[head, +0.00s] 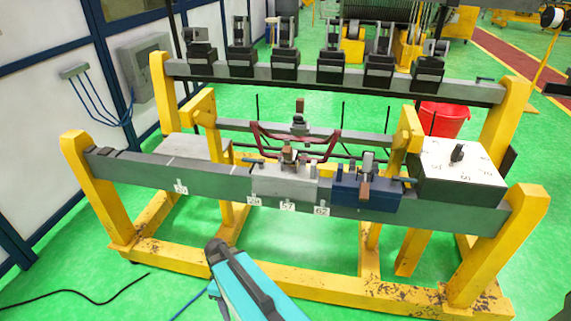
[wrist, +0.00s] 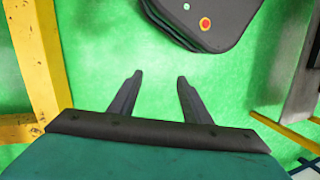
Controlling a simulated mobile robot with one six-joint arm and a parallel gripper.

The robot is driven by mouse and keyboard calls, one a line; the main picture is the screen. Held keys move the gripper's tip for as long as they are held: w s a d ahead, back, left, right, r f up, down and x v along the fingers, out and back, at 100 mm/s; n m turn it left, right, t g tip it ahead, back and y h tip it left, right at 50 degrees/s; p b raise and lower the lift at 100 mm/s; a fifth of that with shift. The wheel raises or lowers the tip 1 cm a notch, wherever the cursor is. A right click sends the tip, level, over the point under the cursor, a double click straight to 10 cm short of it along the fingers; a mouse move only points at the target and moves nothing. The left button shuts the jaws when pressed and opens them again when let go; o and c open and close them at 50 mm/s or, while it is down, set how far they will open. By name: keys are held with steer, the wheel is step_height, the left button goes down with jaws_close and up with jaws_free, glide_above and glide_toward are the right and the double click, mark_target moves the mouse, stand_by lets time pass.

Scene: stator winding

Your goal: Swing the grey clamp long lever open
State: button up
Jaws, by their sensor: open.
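The grey clamp (head: 275,184) sits on the front grey beam of the yellow frame, left of a blue clamp (head: 350,194). A small upright lever with a brown end (head: 289,156) stands on top of the grey clamp. At this size I cannot tell its exact angle or whether it is locked. My gripper's two dark fingers (wrist: 160,80) are spread apart and empty in the wrist view, over green floor. In the head view my teal arm is low in front of the frame, well apart from the clamps. The clamps do not show in the wrist view.
A dark red wire coil (head: 330,150) spans behind the grey clamp. A white-topped dial box (head: 458,160) stands at the right, and several black clamps line the rear beam (head: 300,76). A yellow post (wrist: 38,55) is left of my fingers. Green floor before the frame is mostly free.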

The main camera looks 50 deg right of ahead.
steer(key=w+d+r+n+t+p, duration=0.25)
steer(key=w+d+r, duration=0.45)
steer(key=d+r, duration=0.4)
step_height(320, 180, up, 41)
steer(key=n+t+h+p, duration=0.1)
steer(key=n+t+p, duration=0.4)
steer(key=n, duration=0.6)
glide_above(290, 152)
steer(key=s, duration=0.1)
steer(key=g, duration=0.1)
steer(key=shift+d+r+p, duration=0.15)
steer(key=shift+d+p, duration=0.1)
steer(key=shift+p, duration=0.2)
steer(key=shift+d+p+x, duration=0.15)
steer(key=shift+p+x, duration=0.95)
steer(key=shift+x, duration=2.35)
steer(key=shift+d+p+x, duration=0.1)
steer(key=shift+p+x, duration=1)
steer(key=shift+x, duration=2.35)
steer(key=shift+s, duration=0.15)
jaws_close()
